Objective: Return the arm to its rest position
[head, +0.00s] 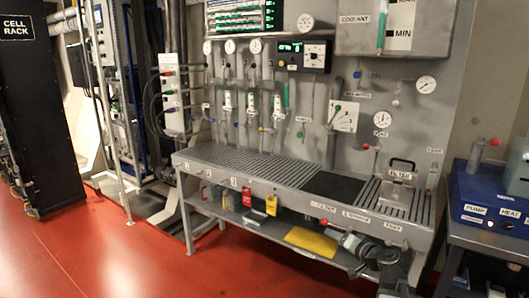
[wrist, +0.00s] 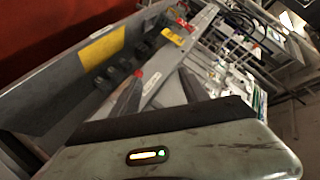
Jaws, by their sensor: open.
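My gripper (wrist: 160,84) shows in the wrist view as two dark fingers standing apart, with nothing visible between them. Behind them is the grey-green housing of my wrist, with a small lit orange and green indicator. In the head view, part of my arm shows low at the right, in front of the bench's lower shelf. The gripper's fingers cannot be made out clearly there. The wrist view is strongly tilted and looks along the grey bench (head: 262,166) and its shelf.
A yellow mat (head: 311,242) and red and yellow tags (head: 271,204) are at the lower shelf. A blue unit (head: 487,196) stands on a side table at the right. A black cell rack (head: 40,120) stands at the left. The red floor (head: 130,255) in front is clear.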

